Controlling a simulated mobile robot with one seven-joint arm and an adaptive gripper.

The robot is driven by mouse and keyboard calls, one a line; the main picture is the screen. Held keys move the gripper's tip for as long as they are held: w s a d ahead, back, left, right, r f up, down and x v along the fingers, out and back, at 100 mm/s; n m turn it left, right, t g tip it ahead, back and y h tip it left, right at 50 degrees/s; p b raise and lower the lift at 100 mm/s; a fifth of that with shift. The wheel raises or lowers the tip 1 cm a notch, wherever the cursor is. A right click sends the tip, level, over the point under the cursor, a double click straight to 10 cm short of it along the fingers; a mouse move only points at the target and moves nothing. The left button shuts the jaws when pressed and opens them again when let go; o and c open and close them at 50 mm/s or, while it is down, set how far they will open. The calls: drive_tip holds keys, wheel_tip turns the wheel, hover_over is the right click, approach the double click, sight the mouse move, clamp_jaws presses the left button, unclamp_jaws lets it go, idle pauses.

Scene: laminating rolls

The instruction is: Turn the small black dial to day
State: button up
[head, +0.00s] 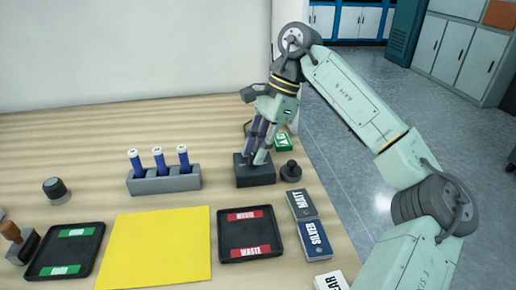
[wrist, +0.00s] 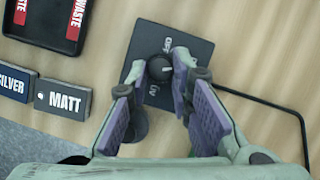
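The small black dial (wrist: 160,68) sits on a dark square plate (wrist: 190,47) with white lettering, partly hidden by my fingers. A light pointer mark shows on the dial; I cannot read which label it faces. In the head view the plate tops a dark box (head: 255,179), and the dial is hidden by my fingers. My gripper (wrist: 159,66) points down over the box, fingers apart, one tip on each side of the dial. The gaps are very small, and I cannot tell whether the tips touch it. It also shows in the head view (head: 258,157).
A round black knob (head: 290,171) stands close right of the box, with a green sign (head: 282,142) behind. A grey rack (head: 165,181) with blue tubes is left. MATT (head: 301,204) and SILVER (head: 314,240) blocks and a waste tray (head: 250,238) lie in front.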

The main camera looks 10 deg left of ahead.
drive_tip(key=o, duration=0.5)
drive_tip(key=shift+c, duration=0.2)
drive_tip(key=v, duration=1.2)
